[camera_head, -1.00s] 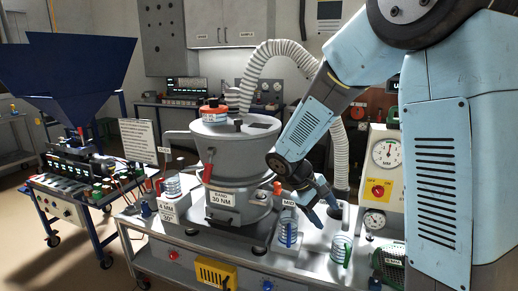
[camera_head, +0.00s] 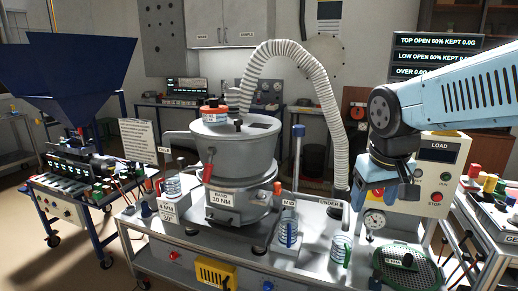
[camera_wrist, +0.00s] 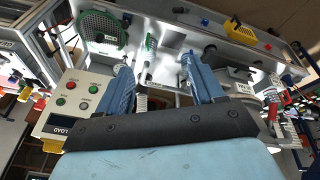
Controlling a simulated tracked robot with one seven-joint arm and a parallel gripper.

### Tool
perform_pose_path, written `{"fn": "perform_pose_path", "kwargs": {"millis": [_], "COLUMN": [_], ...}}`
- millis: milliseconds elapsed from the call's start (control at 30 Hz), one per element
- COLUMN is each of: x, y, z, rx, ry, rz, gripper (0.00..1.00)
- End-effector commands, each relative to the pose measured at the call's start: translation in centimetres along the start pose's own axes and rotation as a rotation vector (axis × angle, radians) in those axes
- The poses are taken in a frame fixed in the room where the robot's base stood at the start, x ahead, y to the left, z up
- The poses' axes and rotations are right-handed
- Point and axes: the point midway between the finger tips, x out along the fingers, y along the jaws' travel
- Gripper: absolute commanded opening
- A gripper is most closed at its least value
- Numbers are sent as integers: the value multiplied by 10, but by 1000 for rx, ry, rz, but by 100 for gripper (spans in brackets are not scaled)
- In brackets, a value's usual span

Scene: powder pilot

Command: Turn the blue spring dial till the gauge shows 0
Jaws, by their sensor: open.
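My gripper (camera_head: 387,200) hangs at the right above the bench, empty, with its fingers apart; both fingers also show in the wrist view (camera_wrist: 155,63). A clear coil-like cylinder with a blue stripe (camera_head: 288,233) stands on the bench at the MID sign, left of and below my gripper. I cannot tell which part is the blue spring dial. A small round gauge (camera_head: 375,219) stands just below my gripper; its reading is too small to make out. The larger MM gauge seen earlier is hidden behind my gripper and wrist.
A grey sifter drum (camera_head: 225,150) labelled 30 NM stands in the middle, with a white hose (camera_head: 325,85) behind. A green-striped cylinder (camera_head: 341,250) and a green mesh sieve (camera_head: 405,265) are at the front right. A LOAD box (camera_head: 438,160) stands at the right.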

Motion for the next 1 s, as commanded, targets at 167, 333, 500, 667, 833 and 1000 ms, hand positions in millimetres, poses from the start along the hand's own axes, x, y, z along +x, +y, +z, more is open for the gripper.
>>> {"fn": "perform_pose_path", "kwargs": {"millis": [167,333,500,667,833,1000], "x": [-23,-35,-39,-39,-39,-39], "y": [0,-2,-3,-3,-3,-3], "z": [22,34,39,40,39,39], "rx": [79,124,140,140,140,140], "ry": [100,165,188,189,189,189], "rz": [-38,-60,-69,-70,-70,-70], "gripper": [67,67,67,67,67,67]}}
